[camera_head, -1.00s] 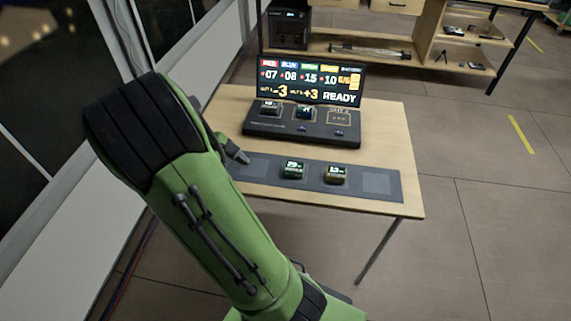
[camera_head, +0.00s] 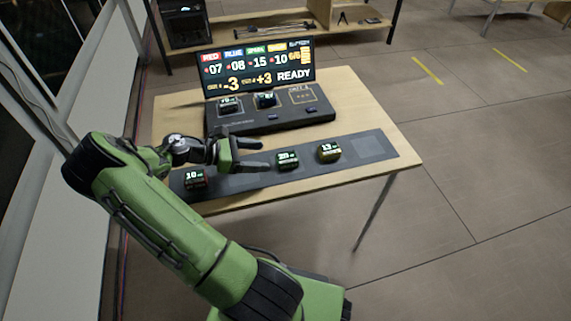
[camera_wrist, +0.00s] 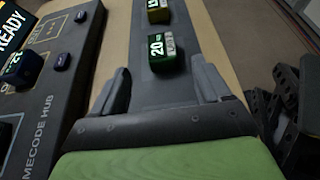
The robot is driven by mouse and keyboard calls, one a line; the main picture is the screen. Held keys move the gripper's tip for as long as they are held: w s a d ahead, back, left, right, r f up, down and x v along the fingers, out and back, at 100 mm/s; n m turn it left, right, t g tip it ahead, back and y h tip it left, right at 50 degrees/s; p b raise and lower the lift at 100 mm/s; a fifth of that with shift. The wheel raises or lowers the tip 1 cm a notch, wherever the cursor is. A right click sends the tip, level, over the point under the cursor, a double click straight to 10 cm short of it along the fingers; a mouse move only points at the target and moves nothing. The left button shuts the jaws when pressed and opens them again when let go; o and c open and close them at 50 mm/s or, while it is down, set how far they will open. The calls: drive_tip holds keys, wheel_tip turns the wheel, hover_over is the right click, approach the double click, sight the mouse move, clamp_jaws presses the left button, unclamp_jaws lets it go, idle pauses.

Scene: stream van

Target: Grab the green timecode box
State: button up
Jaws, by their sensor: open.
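The green timecode box (camera_head: 287,160) stands on the dark mat (camera_head: 372,147) near the table's front edge and reads 20. The fingers (camera_wrist: 162,85) are apart in the wrist view, and I see no contact with the box.
A yellow box (camera_head: 329,151) stands right of the green one. A red box (camera_head: 195,178) sits at the mat's left end, near my arm. The timecode hub (camera_head: 270,112) with its lit screen (camera_head: 258,68) and two docked boxes stands behind. The mat's right end is bare.

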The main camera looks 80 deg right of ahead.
sight(282, 158)
drive_tip(key=b+x, duration=0.3)
drive_tip(key=x, duration=0.6)
drive_tip(key=shift+s+a+f, duration=0.1)
drive_tip(key=shift+f, duration=0.05)
drive_tip(key=c, duration=1.1)
